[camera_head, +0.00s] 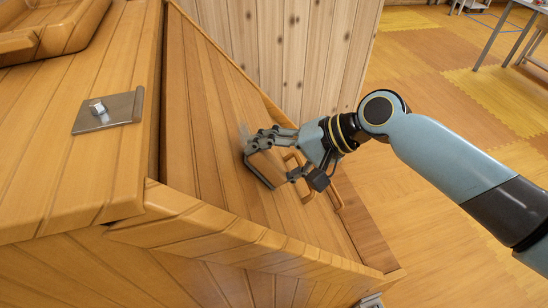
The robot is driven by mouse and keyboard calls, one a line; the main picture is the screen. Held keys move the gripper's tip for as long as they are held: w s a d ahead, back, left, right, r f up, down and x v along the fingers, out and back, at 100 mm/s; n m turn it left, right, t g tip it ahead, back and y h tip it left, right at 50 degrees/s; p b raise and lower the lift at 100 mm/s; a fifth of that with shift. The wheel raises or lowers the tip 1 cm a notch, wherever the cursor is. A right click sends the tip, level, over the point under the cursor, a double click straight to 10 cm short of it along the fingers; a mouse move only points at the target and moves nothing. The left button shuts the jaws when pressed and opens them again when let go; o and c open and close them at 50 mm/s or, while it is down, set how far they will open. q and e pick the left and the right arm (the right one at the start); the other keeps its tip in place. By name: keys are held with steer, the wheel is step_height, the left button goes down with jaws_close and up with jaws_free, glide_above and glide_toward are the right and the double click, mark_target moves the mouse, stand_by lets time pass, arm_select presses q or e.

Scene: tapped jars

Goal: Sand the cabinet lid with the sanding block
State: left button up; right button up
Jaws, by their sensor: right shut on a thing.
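The cabinet lid (215,115) is a sloped panel of wooden planks in the middle of the view. My right gripper (272,160) is shut on the sanding block (266,168), a wooden block with a dark underside. The block is at the lid's surface, right of the lid's middle; whether it presses on the planks is hard to tell. A pale, hazy patch shows on the lid just above the block. A wooden handle (308,191) sits beside the gripper, partly hidden by it. My left gripper is not in view.
A wooden top with a metal plate and bolt (98,108) lies left of the lid. A raised wooden frame (45,35) is at the top left. A plank wall (290,45) stands behind. Open tiled floor (450,90) lies right, with table legs (492,38) far off.

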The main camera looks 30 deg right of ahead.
mark_target(242, 122)
steer(key=shift+a, duration=0.1)
steer(key=shift+w+d+b, duration=0.15)
steer(key=shift+w+d, duration=0.05)
steer(key=shift+w, duration=0.6)
steer(key=shift+w+d+b, duration=0.1)
steer(key=shift+w+d, duration=0.15)
steer(key=shift+w, duration=0.5)
steer(key=shift+w+d+b, duration=0.15)
steer(key=shift+w+d, duration=0.05)
steer(key=shift+w, duration=0.6)
steer(key=shift+w+d+b, duration=0.2)
steer(key=shift+w+b, duration=0.05)
steer(key=shift+w, duration=0.5)
steer(key=shift+w+d+b, duration=0.15)
steer(key=shift+w+b, duration=0.05)
steer(key=shift+w, duration=0.6)
steer(key=shift+w+d+b, duration=0.2)
steer(key=shift+w+b, duration=0.05)
steer(key=shift+w, duration=0.5)
steer(key=shift+w+d+b, duration=0.2)
steer(key=shift+w+b, duration=0.15)
steer(key=shift+w, duration=0.4)
steer(key=shift+w+d+b, duration=0.2)
steer(key=shift+w+b, duration=0.1)
steer(key=shift+w, duration=0.5)
steer(key=shift+w+d+b, duration=0.2)
steer(key=shift+w+b, duration=0.15)
steer(key=shift+w, duration=0.4)
